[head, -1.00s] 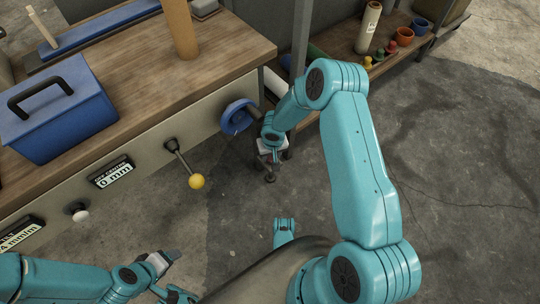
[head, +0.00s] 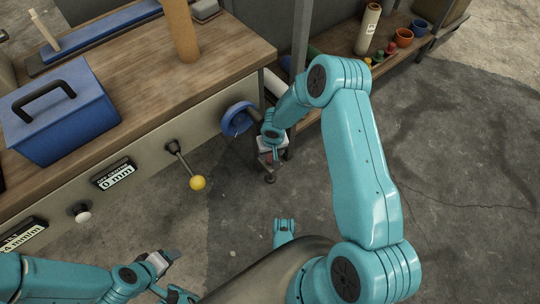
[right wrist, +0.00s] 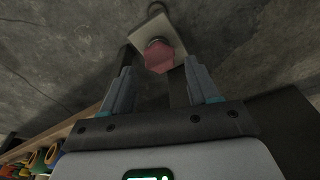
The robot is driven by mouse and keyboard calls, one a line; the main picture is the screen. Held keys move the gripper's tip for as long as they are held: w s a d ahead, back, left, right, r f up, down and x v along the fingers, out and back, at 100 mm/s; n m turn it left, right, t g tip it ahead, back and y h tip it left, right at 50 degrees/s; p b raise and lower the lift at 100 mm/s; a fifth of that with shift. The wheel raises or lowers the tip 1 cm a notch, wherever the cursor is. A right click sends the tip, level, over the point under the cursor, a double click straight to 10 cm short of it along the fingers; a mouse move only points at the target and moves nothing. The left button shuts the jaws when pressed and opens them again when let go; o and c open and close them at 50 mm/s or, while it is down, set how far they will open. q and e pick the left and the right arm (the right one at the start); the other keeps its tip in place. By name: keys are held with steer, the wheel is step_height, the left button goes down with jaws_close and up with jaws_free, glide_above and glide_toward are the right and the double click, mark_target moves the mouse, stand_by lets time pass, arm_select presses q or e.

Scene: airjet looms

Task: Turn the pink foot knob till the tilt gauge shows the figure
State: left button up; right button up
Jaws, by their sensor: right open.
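The pink foot knob (right wrist: 159,56) is a faceted pink piece in front of a pale square plate. In the right wrist view it lies just ahead of my right gripper (right wrist: 160,82), between the lines of its two spread fingers. I see no finger touching it. In the head view my right gripper (head: 270,155) is low beside the bench leg, above a small dark foot (head: 270,178). The tilt gauge (head: 20,236) on the bench front is partly cut off and reads 4 mm/m. My left gripper (head: 166,262) is at the lower left, its jaw gap unclear.
A blue handwheel (head: 238,118), a yellow-knobbed lever (head: 197,183) and a white knob (head: 82,214) stick out of the bench front. The off-centre gauge (head: 115,175) reads 0 mm. A blue toolbox (head: 60,115) stands on the bench. Floor in front is clear.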

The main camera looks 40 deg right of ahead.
steer(key=shift+r+p, duration=1.35)
steer(key=shift+r, duration=1.2)
